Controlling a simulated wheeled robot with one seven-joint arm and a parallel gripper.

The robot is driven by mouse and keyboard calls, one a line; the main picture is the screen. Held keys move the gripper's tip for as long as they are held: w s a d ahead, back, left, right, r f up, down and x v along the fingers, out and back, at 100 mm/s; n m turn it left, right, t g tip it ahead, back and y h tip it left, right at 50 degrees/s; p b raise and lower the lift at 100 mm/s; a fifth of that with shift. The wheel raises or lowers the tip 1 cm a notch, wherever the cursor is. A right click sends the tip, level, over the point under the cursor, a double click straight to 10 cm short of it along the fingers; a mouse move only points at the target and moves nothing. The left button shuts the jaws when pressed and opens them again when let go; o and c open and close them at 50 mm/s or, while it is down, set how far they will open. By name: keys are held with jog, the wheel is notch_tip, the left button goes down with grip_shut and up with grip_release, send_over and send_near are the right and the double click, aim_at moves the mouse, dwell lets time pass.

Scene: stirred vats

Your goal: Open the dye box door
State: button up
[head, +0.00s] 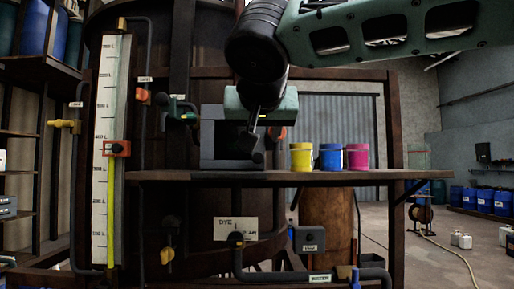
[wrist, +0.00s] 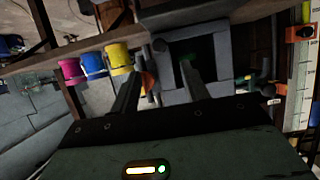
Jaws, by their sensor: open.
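The grey dye box (head: 208,140) stands on the shelf, partly hidden behind my gripper (head: 257,140) in the head view. The box's grey frame (wrist: 205,49) surrounds a dark recess with a small green spot in the tilted wrist view. A dark rounded knob (wrist: 159,45) shows beside the frame there. I cannot tell whether it belongs to the door or how far the door is open. My gripper (wrist: 160,72) is open, its two fingers apart and pointing toward the box front. No held object shows between them; contact with the box is unclear.
Yellow (head: 301,157), blue (head: 330,157) and pink (head: 357,157) pots stand on the shelf (head: 330,176) right of the box. A tall level gauge (head: 110,150) with an orange marker stands left. Pipes and valves run below the shelf.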

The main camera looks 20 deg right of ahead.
aim_at(258, 156)
jog(key=p+x, duration=0.3)
jog(key=x, duration=0.7)
jog(key=shift+f, duration=0.1)
grip_shut()
